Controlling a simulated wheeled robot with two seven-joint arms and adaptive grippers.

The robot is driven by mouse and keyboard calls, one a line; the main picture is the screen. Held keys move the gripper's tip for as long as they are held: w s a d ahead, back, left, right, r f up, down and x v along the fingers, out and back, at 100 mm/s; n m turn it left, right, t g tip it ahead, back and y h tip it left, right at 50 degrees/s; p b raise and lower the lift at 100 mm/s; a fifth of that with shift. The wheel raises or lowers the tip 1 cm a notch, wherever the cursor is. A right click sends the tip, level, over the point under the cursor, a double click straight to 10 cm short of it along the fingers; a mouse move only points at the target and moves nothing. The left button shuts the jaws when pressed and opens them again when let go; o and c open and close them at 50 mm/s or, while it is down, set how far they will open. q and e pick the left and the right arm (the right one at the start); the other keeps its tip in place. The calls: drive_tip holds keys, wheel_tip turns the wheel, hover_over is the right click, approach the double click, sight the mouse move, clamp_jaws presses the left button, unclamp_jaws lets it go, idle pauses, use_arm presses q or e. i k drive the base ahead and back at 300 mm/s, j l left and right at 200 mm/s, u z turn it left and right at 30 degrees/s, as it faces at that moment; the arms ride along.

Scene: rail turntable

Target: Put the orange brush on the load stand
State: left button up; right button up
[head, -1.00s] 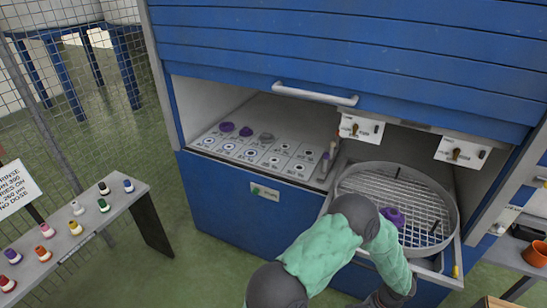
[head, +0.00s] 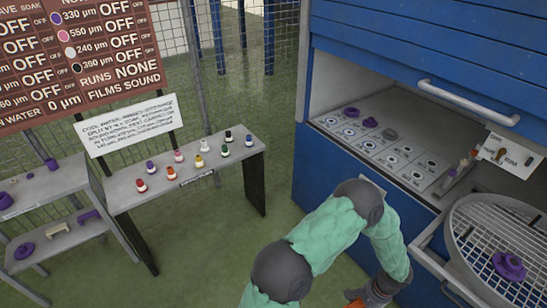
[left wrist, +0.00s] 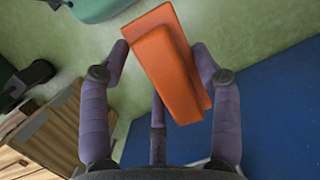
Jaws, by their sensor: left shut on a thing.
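My left gripper (left wrist: 157,72) is shut on the orange brush (left wrist: 165,65), which looks like a two-layer orange block between its purple fingers. In the head view the left gripper is at the bottom edge, partly cut off, with a bit of orange (head: 354,295) beside it. The brush is held over the green floor, in front of the blue cabinet. No readable label shows which piece is the load stand; a two-level grey stand (head: 40,190) with purple parts is at the far left. My right gripper is not in view.
A narrow grey bench (head: 130,198) carries several coloured bottles. The blue cabinet (head: 335,185) has an open bay with a marked panel. A round mesh tray (head: 470,225) holding a purple part (head: 509,266) sticks out at right. Floor between bench and cabinet is clear.

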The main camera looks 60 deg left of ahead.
sight(56, 187)
drive_tip(key=k+j+u, duration=0.15)
drive_tip(key=j+u, duration=0.3)
drive_tip(key=k+j+u, duration=0.1)
drive_tip(key=j+u, duration=0.65)
drive_tip(key=u, duration=0.15)
drive_tip(key=j+u, duration=0.45)
